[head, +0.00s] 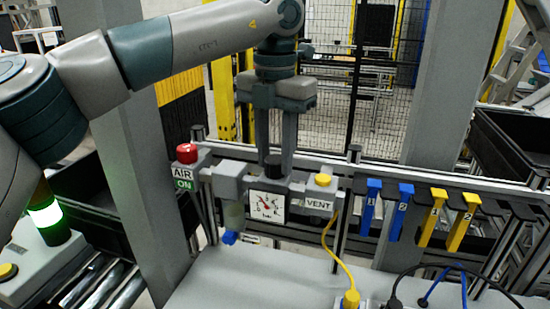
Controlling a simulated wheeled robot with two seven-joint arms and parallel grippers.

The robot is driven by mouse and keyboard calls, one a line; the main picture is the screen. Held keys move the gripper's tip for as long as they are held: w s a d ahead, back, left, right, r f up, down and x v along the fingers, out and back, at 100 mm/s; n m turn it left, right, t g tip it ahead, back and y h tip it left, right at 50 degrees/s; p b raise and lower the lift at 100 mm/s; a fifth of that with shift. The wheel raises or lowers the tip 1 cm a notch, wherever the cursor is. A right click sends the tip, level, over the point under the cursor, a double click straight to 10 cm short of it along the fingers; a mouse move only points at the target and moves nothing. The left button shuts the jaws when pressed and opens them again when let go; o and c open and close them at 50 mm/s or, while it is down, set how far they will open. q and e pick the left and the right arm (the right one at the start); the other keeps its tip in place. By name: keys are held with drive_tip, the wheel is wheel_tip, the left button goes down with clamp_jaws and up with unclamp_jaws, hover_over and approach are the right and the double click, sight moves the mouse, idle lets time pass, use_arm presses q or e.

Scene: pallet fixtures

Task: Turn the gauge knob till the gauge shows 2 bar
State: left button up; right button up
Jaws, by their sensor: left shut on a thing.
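The gauge (267,206) is a white square dial with a dark needle, on the front of a grey air unit. The needle slants toward the upper left; the numbers are too small to read. The black gauge knob (273,162) stands on top of the unit, just above the dial. My left gripper (273,150) points straight down from above, its two fingers on either side of the knob and shut on it. My right gripper is not in view.
A red button (187,153) above an AIR ON label is left of the gauge. A yellow VENT button (323,180) is right of it, with a yellow hose (337,255) below. Blue handles (369,205) and yellow handles (461,220) hang along the rail. The grey tabletop (250,280) in front is mostly clear.

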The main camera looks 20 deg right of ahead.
use_arm(q)
drive_tip(key=shift+r, duration=0.15)
drive_tip(key=o, duration=1.1)
drive_tip(key=shift+c, duration=0.2)
